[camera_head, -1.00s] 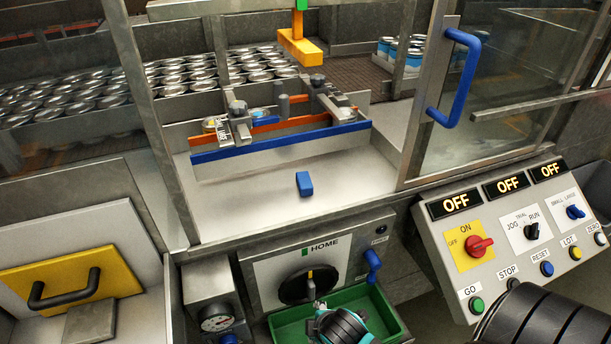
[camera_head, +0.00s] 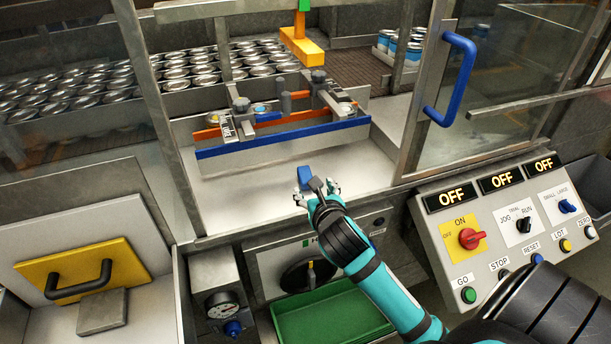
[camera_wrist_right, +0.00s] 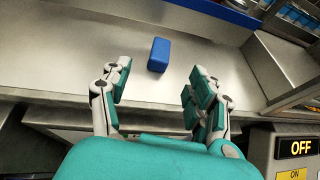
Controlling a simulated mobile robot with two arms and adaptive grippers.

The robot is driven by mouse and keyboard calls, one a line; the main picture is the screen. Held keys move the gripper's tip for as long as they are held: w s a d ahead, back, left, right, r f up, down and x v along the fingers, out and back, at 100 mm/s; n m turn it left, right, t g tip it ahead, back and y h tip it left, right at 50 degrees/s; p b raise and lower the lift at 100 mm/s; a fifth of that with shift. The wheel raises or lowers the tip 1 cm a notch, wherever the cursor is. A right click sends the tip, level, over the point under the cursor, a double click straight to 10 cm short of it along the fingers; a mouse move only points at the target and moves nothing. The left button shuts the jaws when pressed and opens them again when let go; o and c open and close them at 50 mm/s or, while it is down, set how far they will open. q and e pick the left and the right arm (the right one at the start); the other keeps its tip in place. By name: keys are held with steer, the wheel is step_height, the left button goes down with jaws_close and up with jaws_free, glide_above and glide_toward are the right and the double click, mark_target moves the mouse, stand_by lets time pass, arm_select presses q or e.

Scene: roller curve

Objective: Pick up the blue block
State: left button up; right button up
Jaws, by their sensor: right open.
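The blue block (camera_head: 304,177) lies on the bare metal ledge in front of the machine's rails. It also shows in the right wrist view (camera_wrist_right: 159,55), just beyond the fingertips and roughly between their lines. My right gripper (camera_head: 318,190) is at the front edge of the ledge, close to the block on its near side. In the right wrist view its teal-padded fingers (camera_wrist_right: 157,85) are spread wide with nothing between them. My left gripper is not in view.
A blue rail (camera_head: 285,137) runs behind the block. A control panel (camera_head: 500,225) is at the lower right. A green tray (camera_head: 335,315) sits below my right arm. The ledge around the block is clear.

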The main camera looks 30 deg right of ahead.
mark_target(306, 175)
steer(key=x, duration=0.6)
steer(key=shift+w+d+p, duration=0.1)
steer(key=shift+w+p, duration=0.1)
steer(key=shift+p, duration=0.15)
steer(key=p+x, duration=0.1)
steer(key=x, duration=0.3)
steer(key=shift+d, duration=0.15)
steer(key=shift+w+d+f, duration=0.2)
steer(key=shift+w+f, duration=0.15)
steer(key=shift+w, duration=0.15)
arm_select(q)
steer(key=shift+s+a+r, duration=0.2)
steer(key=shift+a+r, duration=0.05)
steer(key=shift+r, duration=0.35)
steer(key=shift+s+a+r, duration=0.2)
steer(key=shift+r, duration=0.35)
arm_select(e)
steer(key=c, duration=1.2)
